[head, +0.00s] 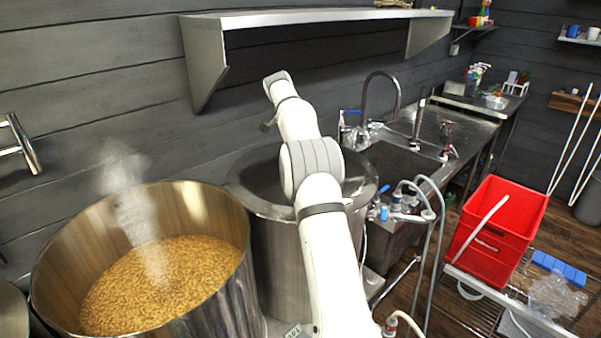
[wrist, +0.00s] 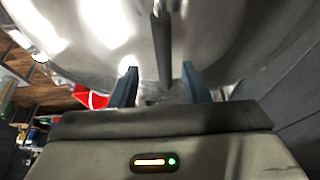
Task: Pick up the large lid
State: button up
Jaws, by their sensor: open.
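In the wrist view a broad, shiny, curved metal surface, which looks like the large lid (wrist: 105,35), fills the upper part of the picture. A dark bar (wrist: 161,45), perhaps its handle, runs down towards the space between my fingers. My gripper (wrist: 159,68) is open, with one blue-grey finger on each side of the bar's lower end. I cannot tell whether the fingers touch the metal. In the head view my arm hides the gripper, and I cannot make out the lid.
In the head view a large steel pot of steaming grain (head: 190,192) stands at left. A second steel pot (head: 285,255) stands behind my arm. A metal shelf (head: 320,17) overhangs on the wall. A sink (head: 400,160) and red crate (head: 497,235) are at right.

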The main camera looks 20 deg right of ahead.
jog(key=shift+a+p+x, duration=0.15)
jog(key=shift+p+x, duration=0.25)
jog(key=shift+x, duration=1.05)
jog(key=shift+a+p+x, duration=0.15)
jog(key=shift+p+x, duration=0.25)
jog(key=shift+x, duration=1.05)
jog(key=shift+f, duration=0.2)
jog(key=shift+c, duration=0.3)
grip_shut()
jog(key=shift+w+r, duration=0.1)
